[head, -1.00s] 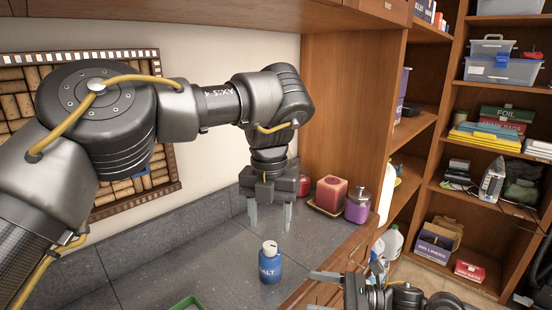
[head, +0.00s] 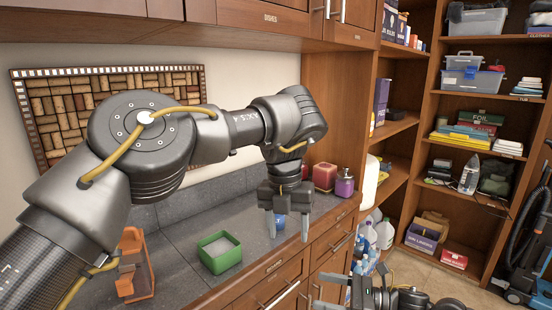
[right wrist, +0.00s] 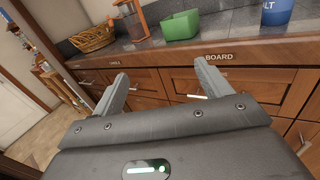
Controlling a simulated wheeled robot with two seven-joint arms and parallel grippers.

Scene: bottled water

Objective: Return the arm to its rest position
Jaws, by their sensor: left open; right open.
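My left arm reaches in from the left in the head view. My left gripper (head: 288,226) points down, open, over the grey counter (head: 178,284). The blue salt container (head: 280,220) is mostly hidden behind its fingers; I cannot tell whether they touch it. The container also shows at the top right of the right wrist view (right wrist: 277,12). My right gripper (head: 336,297) is low in the head view, beside the drawers. In the right wrist view its two fingers (right wrist: 160,95) are spread with nothing between them, facing the drawer fronts.
A green box (head: 219,254) and an orange-framed object (head: 135,265) stand on the counter. Red (head: 325,176) and purple (head: 344,184) containers stand farther back. Water bottles (head: 384,233) stand on the floor by the shelves. A wicker basket (right wrist: 92,38) is on the counter.

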